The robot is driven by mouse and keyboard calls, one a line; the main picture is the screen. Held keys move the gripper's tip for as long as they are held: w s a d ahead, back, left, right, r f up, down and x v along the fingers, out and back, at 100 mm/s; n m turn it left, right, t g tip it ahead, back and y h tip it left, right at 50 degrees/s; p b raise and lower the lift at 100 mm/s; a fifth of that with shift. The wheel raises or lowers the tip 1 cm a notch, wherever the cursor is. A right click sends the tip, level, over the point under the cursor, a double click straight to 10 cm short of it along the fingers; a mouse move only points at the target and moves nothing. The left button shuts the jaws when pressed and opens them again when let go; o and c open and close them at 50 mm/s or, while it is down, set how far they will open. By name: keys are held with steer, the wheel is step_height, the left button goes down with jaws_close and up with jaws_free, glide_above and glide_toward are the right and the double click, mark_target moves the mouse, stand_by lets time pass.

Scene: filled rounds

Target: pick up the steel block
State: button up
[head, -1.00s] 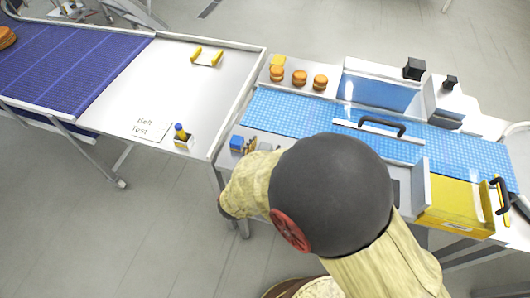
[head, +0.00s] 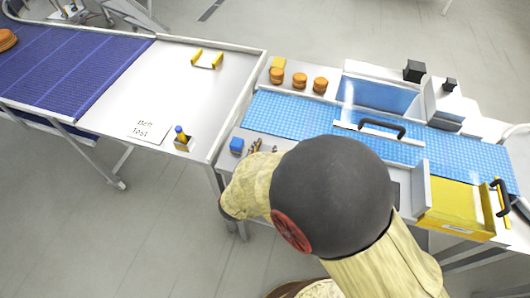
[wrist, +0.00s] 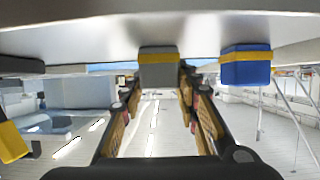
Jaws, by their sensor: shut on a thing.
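The steel block (wrist: 159,68) is grey with a yellow band and sits between my fingertips in the wrist view, its base against the grey surface at the top of that picture. My gripper (wrist: 159,82) is shut on it, one finger on each side. In the head view my gripper (head: 256,147) is low over the near left corner of the bench, and I cannot make out the steel block there. A blue block (wrist: 246,64) with a yellow band stands beside it, apart from the fingers; it also shows in the head view (head: 237,145).
A blue mat (head: 290,112) runs along the bench behind my gripper. Round orange-brown pieces (head: 299,80) stand at the back. A yellow drawer (head: 455,208) is at the right. A white table (head: 185,85) with a purple belt (head: 70,65) stands left, across a narrow gap.

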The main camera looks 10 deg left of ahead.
jaws_close()
